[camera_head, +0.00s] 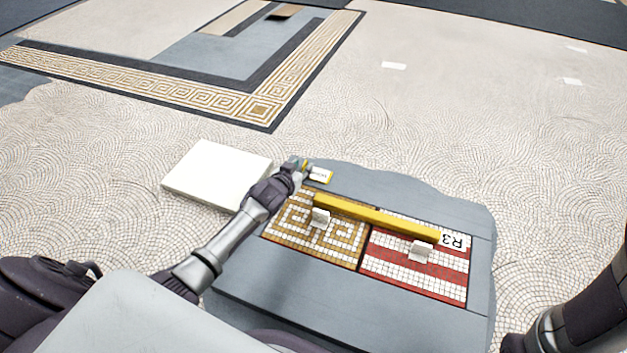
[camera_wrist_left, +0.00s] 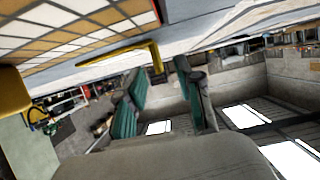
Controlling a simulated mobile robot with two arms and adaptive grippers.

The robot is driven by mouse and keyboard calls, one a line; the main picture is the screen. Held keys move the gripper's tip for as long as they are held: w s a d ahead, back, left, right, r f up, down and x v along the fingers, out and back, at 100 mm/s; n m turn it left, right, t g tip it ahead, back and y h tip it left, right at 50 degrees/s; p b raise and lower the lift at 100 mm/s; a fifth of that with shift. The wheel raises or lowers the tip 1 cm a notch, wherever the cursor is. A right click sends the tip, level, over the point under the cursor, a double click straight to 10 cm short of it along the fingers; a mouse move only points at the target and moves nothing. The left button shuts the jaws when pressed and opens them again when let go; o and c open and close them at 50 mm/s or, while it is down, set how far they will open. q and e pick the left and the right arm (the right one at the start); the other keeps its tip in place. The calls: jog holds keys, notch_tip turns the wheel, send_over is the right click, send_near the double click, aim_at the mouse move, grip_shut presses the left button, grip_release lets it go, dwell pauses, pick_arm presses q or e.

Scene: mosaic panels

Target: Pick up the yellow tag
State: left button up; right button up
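The yellow tag (camera_head: 320,175) is a small white label with a yellow edge and dark print. In the head view it lies at the far left of the grey board, beyond the mosaic panels. My left gripper (camera_head: 304,169) is right at the tag's left side. In the left wrist view its two green-padded fingers (camera_wrist_left: 160,68) stand apart. A thin yellow L-shaped edge (camera_wrist_left: 122,50) reaches up to the gap between the fingertips; it may be the tag, and I cannot tell whether they touch. My right gripper is outside the views.
The grey board (camera_head: 395,178) carries a tan key-pattern panel (camera_head: 290,232) and a red-and-white panel (camera_head: 385,270) marked R3. A yellow bar (camera_head: 375,216) and white blocks sit on them. A white slab (camera_head: 215,172) lies left of the board. The cobbled floor beyond is mostly clear.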

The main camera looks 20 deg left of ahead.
pick_arm(q)
jog(key=shift+w+f, duration=0.15)
jog(key=shift+w, duration=0.3)
grip_shut()
